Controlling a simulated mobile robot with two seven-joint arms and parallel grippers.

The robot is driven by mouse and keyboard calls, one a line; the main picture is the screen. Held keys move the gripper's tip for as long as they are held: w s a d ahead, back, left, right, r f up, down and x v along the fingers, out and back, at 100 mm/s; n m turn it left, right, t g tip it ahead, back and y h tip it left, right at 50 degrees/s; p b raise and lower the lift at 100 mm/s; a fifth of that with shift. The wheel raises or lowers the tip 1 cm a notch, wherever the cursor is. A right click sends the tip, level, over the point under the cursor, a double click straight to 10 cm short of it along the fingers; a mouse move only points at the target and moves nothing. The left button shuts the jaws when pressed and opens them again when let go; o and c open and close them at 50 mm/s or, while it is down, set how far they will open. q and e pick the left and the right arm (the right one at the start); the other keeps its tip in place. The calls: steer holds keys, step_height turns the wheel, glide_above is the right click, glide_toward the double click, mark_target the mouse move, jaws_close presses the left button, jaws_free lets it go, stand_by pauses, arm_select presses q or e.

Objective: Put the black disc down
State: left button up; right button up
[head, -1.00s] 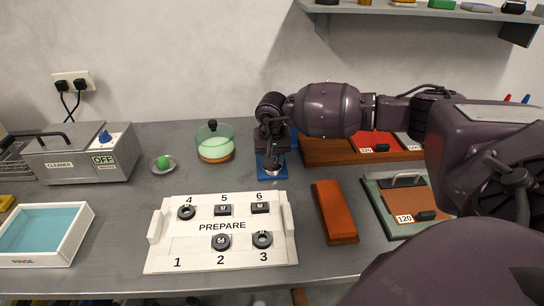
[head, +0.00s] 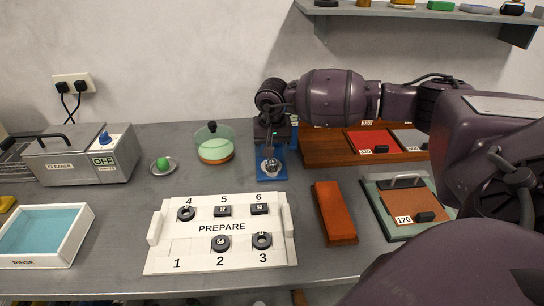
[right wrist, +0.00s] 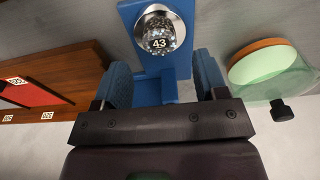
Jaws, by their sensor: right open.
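A dark round piece marked 43 (right wrist: 159,43), with a speckled, glittery surface, sits on a shiny silver round top of the blue stand (right wrist: 178,88). I take it to be the black disc. In the head view the silver top (head: 269,166) shows small on the blue stand (head: 280,176). My right gripper (right wrist: 161,76) is open, its two blue-padded fingers apart with nothing between them, just short of the piece and not touching it. In the head view it is hard to make out behind the stand's silver top. My left gripper is out of view.
The white PREPARE board (head: 185,249) holds several black pieces; spot 1 is bare. A green glass bowl (head: 214,146) stands left of the stand. An orange-brown block (head: 334,212) lies right of the board. Sanding boards (head: 318,152) stand behind right.

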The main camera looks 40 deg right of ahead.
mark_target(272, 166)
step_height(272, 166, up, 8)
steer(key=shift+s+a, duration=0.3)
steer(key=shift+s, duration=0.1)
steer(key=shift+f, duration=0.2)
stand_by(0.6)
